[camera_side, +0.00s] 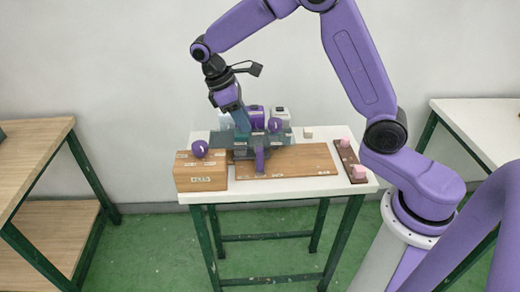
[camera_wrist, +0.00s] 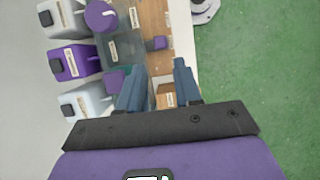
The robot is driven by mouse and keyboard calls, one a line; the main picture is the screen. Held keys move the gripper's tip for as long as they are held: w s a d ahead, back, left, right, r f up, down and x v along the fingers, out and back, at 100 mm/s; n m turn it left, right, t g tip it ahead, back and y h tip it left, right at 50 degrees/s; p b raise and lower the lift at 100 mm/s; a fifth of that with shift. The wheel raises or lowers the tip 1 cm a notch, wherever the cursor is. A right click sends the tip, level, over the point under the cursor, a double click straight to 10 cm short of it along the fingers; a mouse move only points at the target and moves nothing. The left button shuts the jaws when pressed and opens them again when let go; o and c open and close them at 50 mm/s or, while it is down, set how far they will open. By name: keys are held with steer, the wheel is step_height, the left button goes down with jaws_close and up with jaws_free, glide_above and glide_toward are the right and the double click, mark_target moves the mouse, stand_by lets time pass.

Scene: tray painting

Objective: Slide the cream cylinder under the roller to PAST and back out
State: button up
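I cannot make out a clear cream cylinder in either view; a small cream piece (camera_side: 308,132) sits at the table's back right, its shape too small to tell. A grey frame (camera_side: 238,140) with purple parts stands at the back edge of a wooden board (camera_side: 300,160). A purple piece (camera_side: 260,160) is at its front and also shows in the wrist view (camera_wrist: 158,43); I cannot tell which part is the roller. My gripper (camera_side: 242,128) is above the frame, pointing down. In the wrist view its fingers (camera_wrist: 160,78) are apart, with nothing visibly held.
Pink blocks (camera_side: 358,171) sit on a dark strip (camera_side: 342,155). The board's right side is clear.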

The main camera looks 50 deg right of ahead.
mark_target(260, 149)
steer(key=x, duration=1.1)
steer(key=shift+s+d+f, duration=0.1)
steer(key=shift+f, duration=0.25)
jaws_close()
